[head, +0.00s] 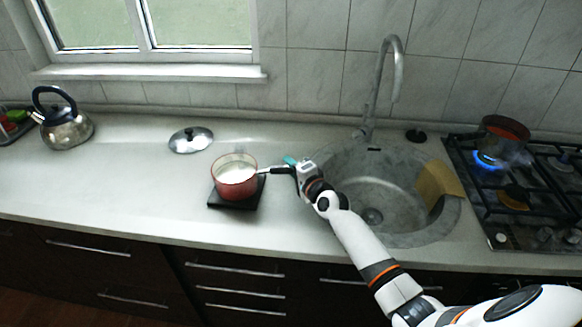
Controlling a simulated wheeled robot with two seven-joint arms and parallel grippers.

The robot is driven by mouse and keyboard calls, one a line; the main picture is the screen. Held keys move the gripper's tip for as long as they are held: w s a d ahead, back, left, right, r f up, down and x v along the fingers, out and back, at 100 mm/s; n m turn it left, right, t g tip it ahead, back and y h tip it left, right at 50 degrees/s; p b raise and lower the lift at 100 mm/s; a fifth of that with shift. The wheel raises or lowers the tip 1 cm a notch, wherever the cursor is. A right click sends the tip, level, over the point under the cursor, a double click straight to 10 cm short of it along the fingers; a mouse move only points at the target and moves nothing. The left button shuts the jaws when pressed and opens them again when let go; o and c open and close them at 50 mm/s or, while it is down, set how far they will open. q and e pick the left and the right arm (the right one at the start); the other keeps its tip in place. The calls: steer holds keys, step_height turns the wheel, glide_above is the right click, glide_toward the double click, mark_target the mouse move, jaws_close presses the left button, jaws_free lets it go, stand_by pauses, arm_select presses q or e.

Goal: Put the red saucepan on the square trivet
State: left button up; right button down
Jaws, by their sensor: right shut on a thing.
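The red saucepan (235,184) has a pale inside and a dark handle (272,170) pointing right. It is upright at the dark square trivet (218,202), over its middle; whether its base touches the trivet or hovers just above it I cannot tell. My right gripper (293,171) is shut on the saucepan's handle, to the right of the pan. The pan hides most of the trivet. My left gripper is not in view.
A round lid (191,140) lies behind the saucepan. A kettle (63,122) stands at the far left. The sink (400,212) with its tap (391,75) is to the right. Another pot (503,135) stands on the gas hob (480,190) near a blue flame. The counter left of the trivet is clear.

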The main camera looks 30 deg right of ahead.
steer(key=shift+r, duration=0.15)
steer(key=c, duration=1.2)
jaws_free()
steer(key=shift+c, duration=0.2)
steer(key=shift+s, duration=0.15)
steer(key=shift+s, duration=0.35)
steer(key=s+d, duration=0.1)
steer(key=s, duration=1)
steer(key=shift+r, duration=0.45)
